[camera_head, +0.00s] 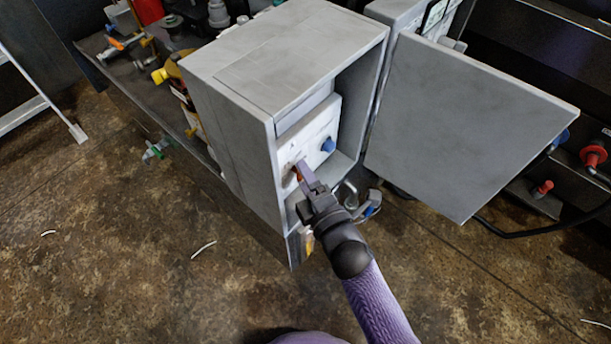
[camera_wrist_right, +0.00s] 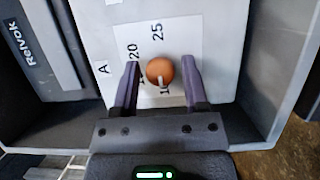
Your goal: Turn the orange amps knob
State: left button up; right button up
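The orange amps knob (camera_wrist_right: 160,71) sits on a white panel with a printed scale inside the grey box. A pale pointer mark on it points down. In the right wrist view my right gripper (camera_wrist_right: 160,80) is open, with one finger on each side of the knob and a gap showing on both sides. In the head view my right gripper (camera_head: 303,175) reaches into the box at the panel's lower left and mostly hides the knob. My left gripper does not show.
The grey box (camera_head: 230,110) has its door (camera_head: 460,125) swung open to the right. A blue knob (camera_head: 328,145) is on the same panel, up and right of my gripper. The box walls stand close around the hand. Valves and pipes lie beyond.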

grip_shut()
pick_arm(q)
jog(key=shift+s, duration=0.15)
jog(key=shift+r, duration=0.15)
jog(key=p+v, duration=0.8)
jog(key=p, duration=0.1)
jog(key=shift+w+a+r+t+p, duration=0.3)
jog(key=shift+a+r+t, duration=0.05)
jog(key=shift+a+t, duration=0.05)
pick_arm(e)
jog(key=shift+d+r+m+g+y, duration=0.15)
jog(key=shift+m+g, duration=0.6)
jog(key=shift+m, duration=0.8)
jog(key=shift+a+f+m+g+y, duration=0.1)
jog(key=shift+m+g, duration=0.7)
jog(key=shift+m, duration=0.8)
jog(key=shift+d+r+m+g+y, duration=0.15)
jog(key=shift+m+g, duration=0.6)
jog(key=shift+m, duration=0.8)
jog(key=shift+a, duration=0.1)
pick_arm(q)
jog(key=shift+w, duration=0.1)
pick_arm(e)
jog(key=shift+f, duration=0.1)
